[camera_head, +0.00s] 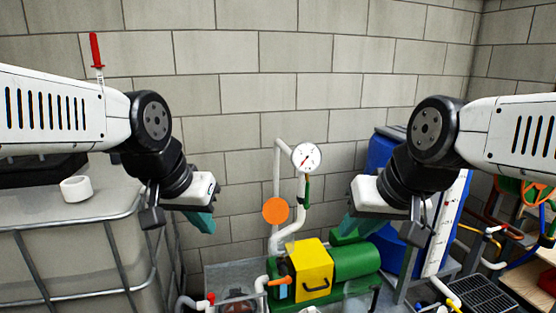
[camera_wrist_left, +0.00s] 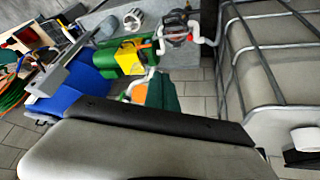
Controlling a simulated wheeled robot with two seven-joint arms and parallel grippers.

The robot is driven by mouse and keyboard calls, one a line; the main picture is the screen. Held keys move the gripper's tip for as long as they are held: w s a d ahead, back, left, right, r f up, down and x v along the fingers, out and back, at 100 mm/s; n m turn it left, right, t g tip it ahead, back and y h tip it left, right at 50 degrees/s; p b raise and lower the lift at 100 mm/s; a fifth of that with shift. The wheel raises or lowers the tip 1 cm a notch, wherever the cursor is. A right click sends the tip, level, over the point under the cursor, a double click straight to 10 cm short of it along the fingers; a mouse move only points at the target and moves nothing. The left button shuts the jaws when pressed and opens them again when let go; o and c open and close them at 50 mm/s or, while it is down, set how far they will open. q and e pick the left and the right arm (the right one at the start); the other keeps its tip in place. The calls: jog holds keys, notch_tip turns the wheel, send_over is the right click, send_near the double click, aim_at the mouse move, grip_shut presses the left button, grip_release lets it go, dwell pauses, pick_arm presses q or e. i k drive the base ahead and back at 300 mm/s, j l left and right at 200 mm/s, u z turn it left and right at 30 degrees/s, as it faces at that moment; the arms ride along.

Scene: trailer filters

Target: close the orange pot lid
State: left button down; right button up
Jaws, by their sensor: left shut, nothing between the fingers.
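The orange lid (camera_head: 276,210) shows as a round, upright disc facing me, in front of the white pipe below the gauge, at mid-picture. In the left wrist view an orange patch (camera_wrist_left: 140,93), likely the same lid, is partly hidden by teal fingers. My left gripper (camera_head: 203,222) has its teal fingers together and empty, pointing down, left of the lid and apart from it in the head view. My right gripper (camera_head: 355,230) hangs to the right of the lid, apart from it; its fingers overlap, so its opening is unclear. I cannot tell what opening the lid covers.
A green pump with a yellow box (camera_head: 312,270) stands below the lid. A pressure gauge (camera_head: 306,157) sits above it on white piping. A caged tank (camera_head: 60,250) is at left, with a white ring (camera_head: 75,188) on top. A blue barrel (camera_head: 380,155) is at right.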

aim_at(276, 210)
jog(key=i+u, duration=0.25)
jog(key=u, duration=0.25)
jog(key=i+l+u, duration=0.1)
jog(key=u, duration=0.4)
jog(key=i, duration=0.1)
